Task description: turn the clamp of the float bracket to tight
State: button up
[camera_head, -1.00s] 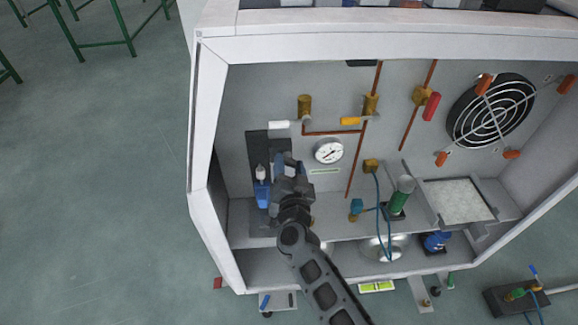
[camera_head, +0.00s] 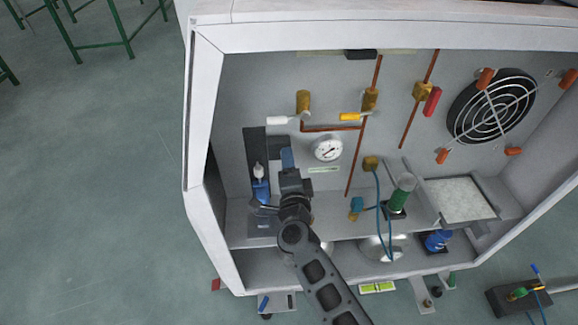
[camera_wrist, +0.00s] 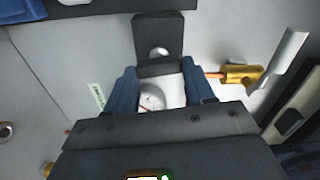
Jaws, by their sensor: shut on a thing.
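The float bracket is a dark upright plate (camera_head: 254,146) on the back wall of the cabinet, at the left. A blue float part with a white top (camera_head: 261,189) sits low in front of it. The clamp is a dark block (camera_head: 278,146) beside the plate. In the wrist view the clamp (camera_wrist: 160,67) lies between the two blue fingertips, near a round silver knob (camera_wrist: 158,52). My gripper (camera_head: 287,158) is shut on the clamp; in the wrist view my gripper (camera_wrist: 159,78) covers part of it. The exact contact and the clamp's tightness are not clear.
A white-handled brass valve (camera_head: 302,104) and a gauge (camera_head: 327,148) are close to the right of my gripper. The yellow-handled valve (camera_head: 370,100), green cylinder (camera_head: 402,191) and fan (camera_head: 491,108) are farther right. The cabinet's left wall (camera_head: 199,130) is close on the left.

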jog(key=shift+f+m, duration=0.1)
jog(key=shift+m, duration=0.7)
jog(key=o, duration=1)
jog(key=shift+o, duration=0.2)
jog(key=shift+s, duration=0.1)
jog(key=s+p, duration=0.1)
jog(key=s, duration=0.6)
jog(key=shift+s, duration=0.35)
jog(key=shift+d, duration=0.1)
